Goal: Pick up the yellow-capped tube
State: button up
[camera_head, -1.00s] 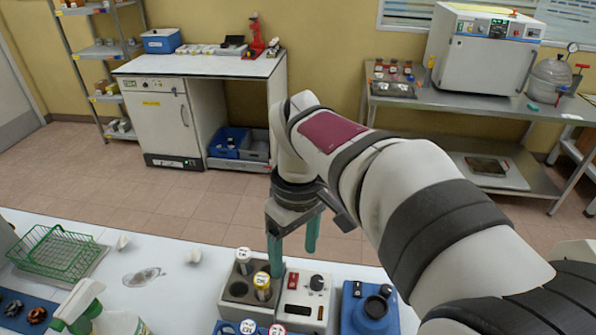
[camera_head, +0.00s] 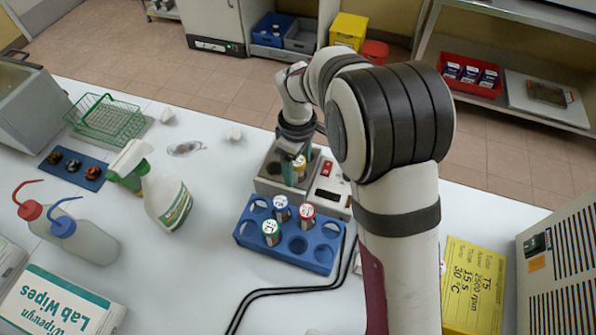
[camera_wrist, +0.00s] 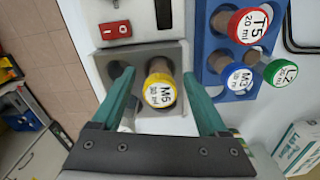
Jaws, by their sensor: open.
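The yellow-capped tube (camera_wrist: 160,90), labelled M5, stands upright in a grey block (camera_wrist: 148,56). In the head view the tube (camera_head: 300,168) shows partly behind my gripper (camera_head: 291,152), at the right side of the grey block (camera_head: 268,187). My gripper (camera_wrist: 159,80) is open, its two green fingers on either side of the tube in the wrist view. Gaps show between the cap and both fingers. How far down the fingers reach along the tube is hard to tell. A pale item shows partly behind the left finger in the wrist view.
A blue rack (camera_head: 318,262) in front holds blue-capped (camera_head: 281,208), red-capped (camera_head: 306,216) and green-capped (camera_head: 270,233) tubes. A device with a red switch (camera_head: 326,168) adjoins the block on the right. A spray bottle (camera_head: 165,200) stands to the left.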

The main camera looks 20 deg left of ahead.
grip_shut()
dwell(0.4)
jog(key=shift+r, duration=0.1)
notch_tip(320, 180, up, 10)
jog(key=shift+f, duration=0.1)
